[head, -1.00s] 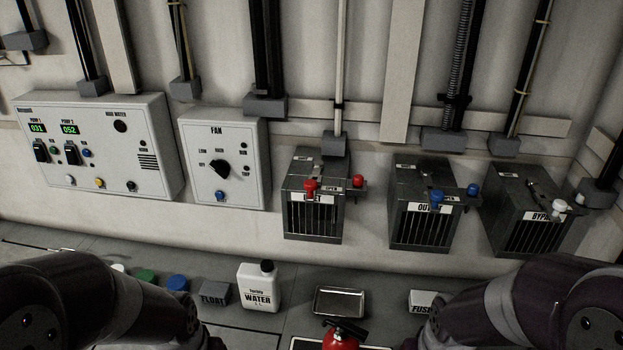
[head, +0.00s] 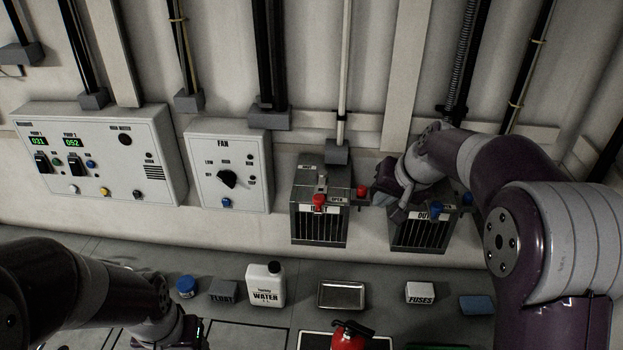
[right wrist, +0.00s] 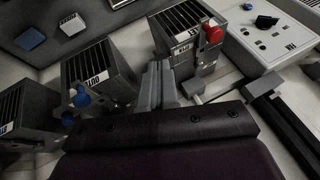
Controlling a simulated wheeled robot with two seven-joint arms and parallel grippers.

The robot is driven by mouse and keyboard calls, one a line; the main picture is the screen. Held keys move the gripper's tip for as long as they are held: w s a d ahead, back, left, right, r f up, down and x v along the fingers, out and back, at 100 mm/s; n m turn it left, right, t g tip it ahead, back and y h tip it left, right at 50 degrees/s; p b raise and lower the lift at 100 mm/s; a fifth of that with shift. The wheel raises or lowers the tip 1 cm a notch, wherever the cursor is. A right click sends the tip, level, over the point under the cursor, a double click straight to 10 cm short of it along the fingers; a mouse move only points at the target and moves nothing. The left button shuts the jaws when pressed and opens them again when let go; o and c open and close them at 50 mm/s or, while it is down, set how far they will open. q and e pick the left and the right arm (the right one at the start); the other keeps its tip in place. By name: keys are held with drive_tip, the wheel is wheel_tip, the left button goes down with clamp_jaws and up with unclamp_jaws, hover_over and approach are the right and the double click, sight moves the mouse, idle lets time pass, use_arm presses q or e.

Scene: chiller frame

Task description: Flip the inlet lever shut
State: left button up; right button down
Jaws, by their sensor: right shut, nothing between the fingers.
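The inlet box (head: 320,228) is a dark grey box with a slatted front, in the middle of the head view. Its lever has a red knob (head: 319,202) at the front above the label. A second red knob (head: 362,191) sits at its right side by an "OPEN" label. My right gripper (head: 378,197) is shut and empty, just right of the inlet box. In the right wrist view its fingers (right wrist: 158,86) lie together beside the inlet box (right wrist: 180,28) and its red knob (right wrist: 212,33). My left gripper, at the bottom left, is mostly cut off.
The outlet box (head: 418,234) with blue knobs stands right of the inlet, partly behind my right arm. The fan panel (head: 228,170) is to the left. A water jug (head: 265,285), a metal tray (head: 341,295) and a fuses box (head: 420,292) sit on the surface below.

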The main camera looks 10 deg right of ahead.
drive_tip(key=r, duration=0.1)
drive_tip(key=a+r, duration=0.1)
drive_tip(key=w+y, duration=0.1)
drive_tip(key=shift+w+a+r, duration=0.1)
drive_tip(key=shift+a+r, duration=0.15)
drive_tip(key=shift+r, duration=0.15)
drive_tip(key=w+a+f+p, duration=0.5)
drive_tip(key=w+a+f, duration=0.1)
drive_tip(key=f, duration=0.3)
drive_tip(key=shift+w+a+p, duration=0.15)
drive_tip(key=shift+a+p, duration=0.25)
